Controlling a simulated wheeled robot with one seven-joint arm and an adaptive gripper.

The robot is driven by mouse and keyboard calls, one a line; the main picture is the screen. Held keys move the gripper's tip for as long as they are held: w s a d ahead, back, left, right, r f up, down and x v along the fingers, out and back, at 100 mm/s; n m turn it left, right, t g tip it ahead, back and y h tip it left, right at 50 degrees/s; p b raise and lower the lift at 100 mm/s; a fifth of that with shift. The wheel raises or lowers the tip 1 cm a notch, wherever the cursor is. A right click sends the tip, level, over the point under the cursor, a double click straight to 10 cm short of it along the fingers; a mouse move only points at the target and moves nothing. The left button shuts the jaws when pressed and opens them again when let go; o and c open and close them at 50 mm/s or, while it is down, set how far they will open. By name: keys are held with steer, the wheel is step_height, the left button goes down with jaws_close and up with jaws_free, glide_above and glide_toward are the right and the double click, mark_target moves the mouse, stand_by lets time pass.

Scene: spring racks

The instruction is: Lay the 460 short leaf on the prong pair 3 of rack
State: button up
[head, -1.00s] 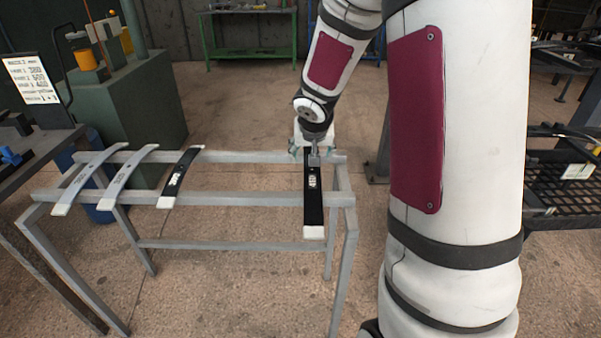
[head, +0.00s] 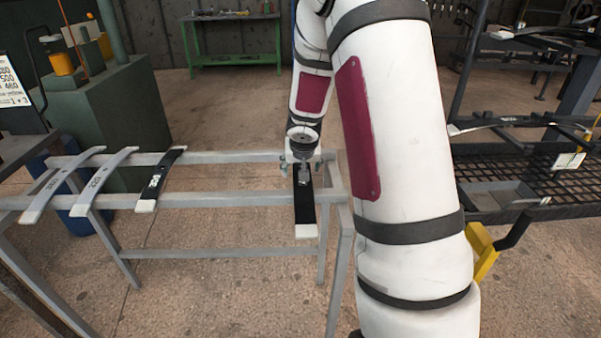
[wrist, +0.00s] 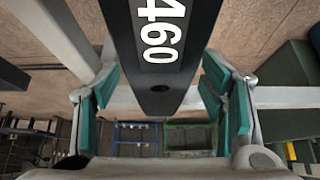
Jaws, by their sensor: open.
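The 460 leaf (head: 305,214), a dark strip with a pale near end, lies across the two grey rails at the right end of the stand. My gripper (head: 303,176) is over its far part, pointing down, and covers its label in the head view. In the wrist view the leaf (wrist: 163,78) shows its white "460" and a dark hole near its end. My gripper (wrist: 158,88) is open there, with a teal pad on each side of the leaf and a gap on both sides. I cannot make out prong pair 3.
The grey stand (head: 215,200) also bears another dark leaf (head: 160,178) and two grey leaves (head: 103,181) (head: 62,183) at left. A black mesh rack (head: 540,170) with a grey leaf (head: 510,122) stands at right. A sign (head: 12,80) is at far left.

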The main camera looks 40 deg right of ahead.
jaws_close()
steer(key=shift+r, duration=0.15)
step_height(320, 180, up, 4)
steer(key=p, duration=0.3)
steer(key=s+a+b, duration=0.2)
steer(key=s, duration=0.5)
steer(key=s+a+r+b, duration=0.1)
steer(key=s+a+b, duration=0.1)
steer(key=s, duration=0.6)
steer(key=shift+a, duration=0.5)
